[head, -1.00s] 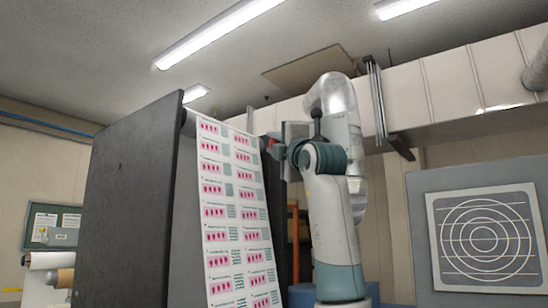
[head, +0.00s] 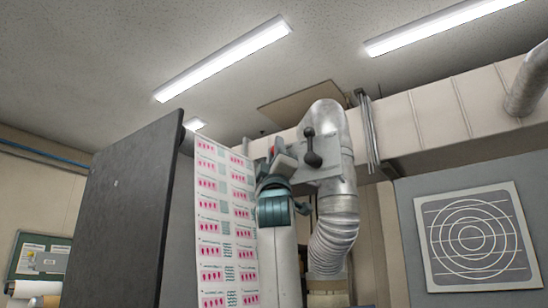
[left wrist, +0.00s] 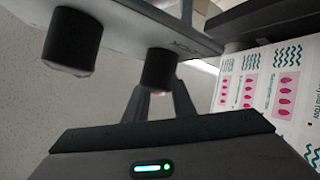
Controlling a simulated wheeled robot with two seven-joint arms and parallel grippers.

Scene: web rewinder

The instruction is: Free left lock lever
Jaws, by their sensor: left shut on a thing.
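My left gripper (head: 277,160) is raised beside the right edge of the printed web, at a small red part on a grey bracket (head: 322,172). In the left wrist view its dark fingers (left wrist: 158,100) are shut and reach up to a grey plate (left wrist: 125,22) with faint lettering. Two black cylindrical knobs hang from this plate; the nearer one (left wrist: 160,70) covers part of the fingers. I take the held thing to be the left lock lever, but the grip itself is mostly hidden. A black-knobbed lever (head: 312,158) shows on the bracket. My right gripper is not in view.
The printed web (head: 226,240) hangs close to the left of my arm, beside a tall dark panel (head: 118,220). A silver duct (head: 336,235) stands close behind on the right. A grey panel with a circle pattern (head: 470,235) is farther right.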

